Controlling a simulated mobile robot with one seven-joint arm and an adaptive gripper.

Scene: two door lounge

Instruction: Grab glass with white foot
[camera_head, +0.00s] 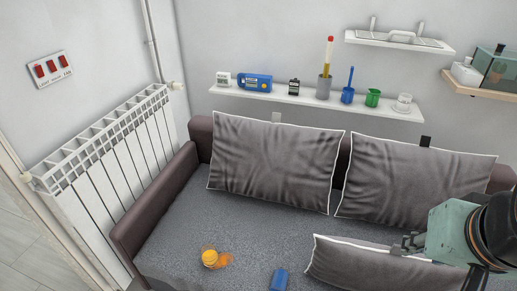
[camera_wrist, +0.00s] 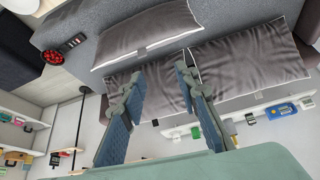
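A small clear glass with a white lower part (camera_head: 403,103) stands at the right end of the long wall shelf in the head view; it looks like the glass with the white foot, but is too small to be sure. I cannot pick it out in the wrist view. My gripper (camera_head: 408,243) is in front of the sofa at the lower right of the head view, apart from the shelf. In the wrist view my gripper (camera_wrist: 160,70) has its two fingers spread, with nothing between them.
The long shelf (camera_head: 300,99) also bears a green cup (camera_head: 372,97), a blue cup (camera_head: 348,96), a grey cup (camera_head: 324,88) and a blue device (camera_head: 258,83). Cushions (camera_head: 275,160) lean on the sofa below. An orange item (camera_head: 210,258) and a blue item (camera_head: 279,279) lie on the seat.

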